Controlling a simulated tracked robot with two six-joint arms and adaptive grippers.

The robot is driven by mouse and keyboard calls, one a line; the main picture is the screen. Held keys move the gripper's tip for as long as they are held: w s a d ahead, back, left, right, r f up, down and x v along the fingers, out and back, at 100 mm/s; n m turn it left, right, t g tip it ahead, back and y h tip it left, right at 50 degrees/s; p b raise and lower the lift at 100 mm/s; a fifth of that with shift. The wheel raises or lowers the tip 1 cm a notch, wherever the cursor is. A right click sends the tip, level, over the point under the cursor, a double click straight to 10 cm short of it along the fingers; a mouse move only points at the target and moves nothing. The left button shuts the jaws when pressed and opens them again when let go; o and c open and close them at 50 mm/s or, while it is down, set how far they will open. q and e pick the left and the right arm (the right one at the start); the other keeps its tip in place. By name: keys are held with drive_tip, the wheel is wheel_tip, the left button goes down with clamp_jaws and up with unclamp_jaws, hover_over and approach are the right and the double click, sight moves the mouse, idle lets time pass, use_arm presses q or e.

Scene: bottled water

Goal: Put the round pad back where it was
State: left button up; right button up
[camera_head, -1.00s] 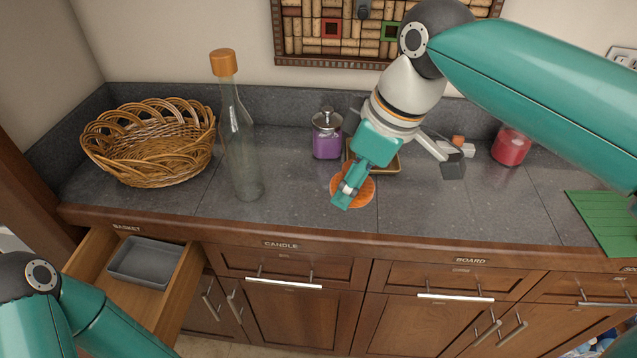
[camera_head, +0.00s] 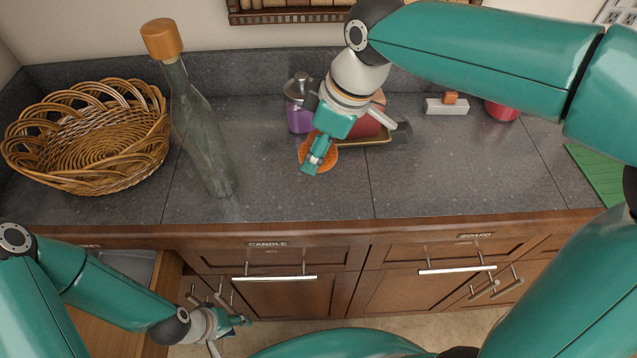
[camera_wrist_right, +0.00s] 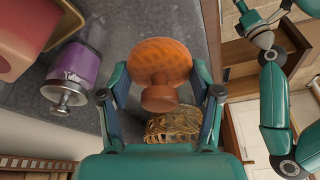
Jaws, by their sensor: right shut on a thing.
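The round pad (camera_head: 318,155) is an orange disc, low over or on the grey counter, in front of the purple jar. In the right wrist view the pad (camera_wrist_right: 160,57) shows a short brown knob facing my gripper. My right gripper (camera_head: 311,170) is shut on the pad; its fingers (camera_wrist_right: 160,100) stand on either side of the knob. Whether the pad touches the counter is hard to tell. My left gripper (camera_head: 229,334) is open and empty, low in front of the cabinet doors, near the open drawer.
A wicker basket (camera_head: 92,140) and a tall glass bottle (camera_head: 205,140) with a wooden cap stand at left.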

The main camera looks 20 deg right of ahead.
sight(336, 158)
wheel_tip(336, 158, down, 11)
drive_tip(key=shift+f, duration=0.1)
idle(0.3)
drive_tip(key=o, duration=1.1)
drive_tip(key=v, duration=1.2)
drive_tip(key=shift+s, duration=0.1)
